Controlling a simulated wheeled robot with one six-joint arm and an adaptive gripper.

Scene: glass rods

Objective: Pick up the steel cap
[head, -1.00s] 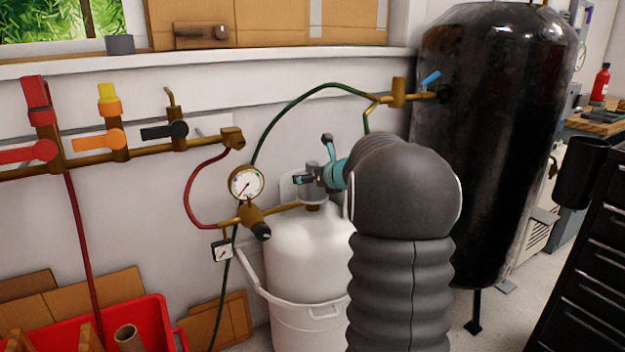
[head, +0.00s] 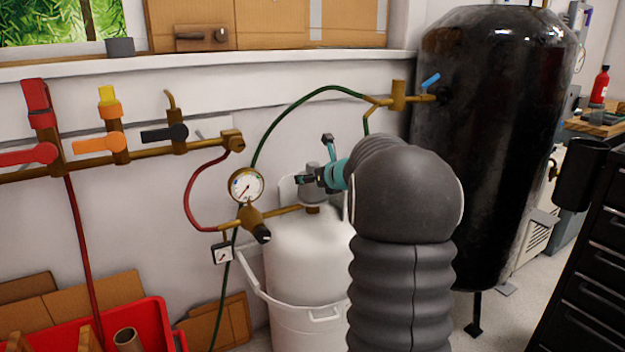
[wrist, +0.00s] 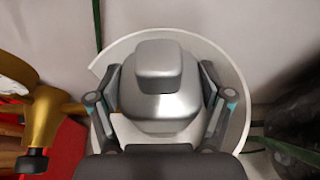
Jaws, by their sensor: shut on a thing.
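The steel cap (wrist: 158,85) is silver, with a squarish raised top and a wider rounded body. It fills the middle of the wrist view. My gripper (wrist: 161,118) has a finger on each side of it and is shut on it. In the head view the steel cap (head: 312,195) shows small and partly covered, at the top of the white tank (head: 305,250), just above a brass fitting. My gripper (head: 318,178) reaches it there from the right. Whether the cap is clear of the fitting cannot be told.
A brass pipe with a pressure gauge (head: 245,185) runs close to the left of the cap. A green hose (head: 290,105) arches above it. A large black tank (head: 495,140) stands to the right. A red crate (head: 150,320) is low at the left.

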